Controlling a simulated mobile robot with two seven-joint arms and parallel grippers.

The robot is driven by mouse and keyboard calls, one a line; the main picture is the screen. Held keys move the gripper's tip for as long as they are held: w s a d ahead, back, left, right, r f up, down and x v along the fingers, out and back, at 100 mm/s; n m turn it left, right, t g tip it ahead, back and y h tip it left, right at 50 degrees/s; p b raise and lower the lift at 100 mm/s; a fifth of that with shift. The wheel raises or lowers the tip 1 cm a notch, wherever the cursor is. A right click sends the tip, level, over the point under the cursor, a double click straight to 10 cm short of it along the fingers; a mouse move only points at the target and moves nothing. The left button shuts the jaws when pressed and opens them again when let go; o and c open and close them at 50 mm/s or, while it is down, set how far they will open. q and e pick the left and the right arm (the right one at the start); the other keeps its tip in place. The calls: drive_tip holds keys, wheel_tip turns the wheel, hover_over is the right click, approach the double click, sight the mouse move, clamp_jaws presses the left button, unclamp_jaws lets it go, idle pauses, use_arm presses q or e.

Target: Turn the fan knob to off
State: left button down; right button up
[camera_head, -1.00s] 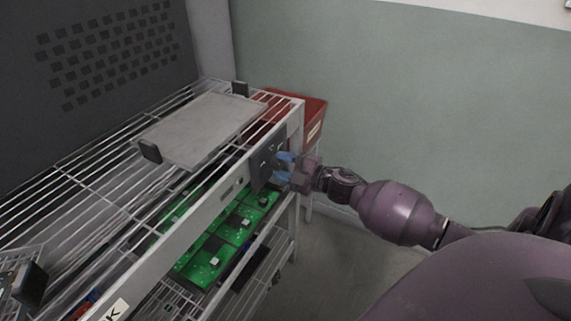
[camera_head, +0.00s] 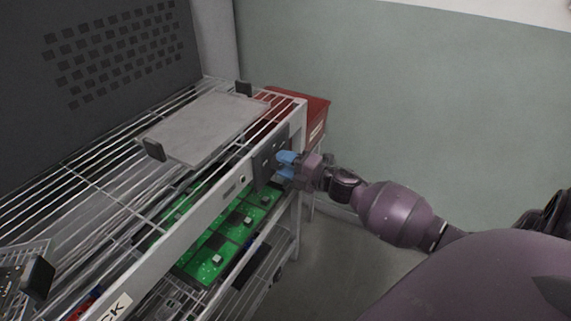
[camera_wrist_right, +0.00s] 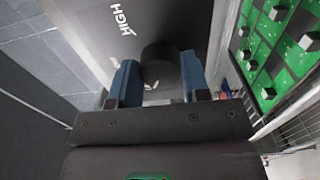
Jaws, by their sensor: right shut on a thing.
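The fan knob (camera_wrist_right: 158,66) is a dark round knob on a dark control panel, seen in the right wrist view. The word HIGH is printed on the panel (camera_wrist_right: 100,25) beside it. My right gripper (camera_wrist_right: 157,82) has its blue fingers on either side of the knob and is shut on it. In the head view the right gripper (camera_head: 287,166) is at the dark panel (camera_head: 266,156) on the front of the rack, and the knob is hidden there by the fingers. My left gripper is not in view.
The wire rack (camera_head: 75,170) holds a flat grey plate (camera_head: 200,130) on top. Green circuit boards (camera_head: 215,255) lie on the shelf below the panel. A red bin (camera_head: 316,115) stands behind the rack's far end. Open floor (camera_head: 325,270) lies right of the rack.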

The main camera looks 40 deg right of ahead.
drive_tip(key=o, duration=0.9)
drive_tip(key=p+v, duration=0.1)
drive_tip(key=v, duration=0.9)
drive_tip(key=shift+s+d, duration=0.1)
drive_tip(key=shift+s, duration=0.3)
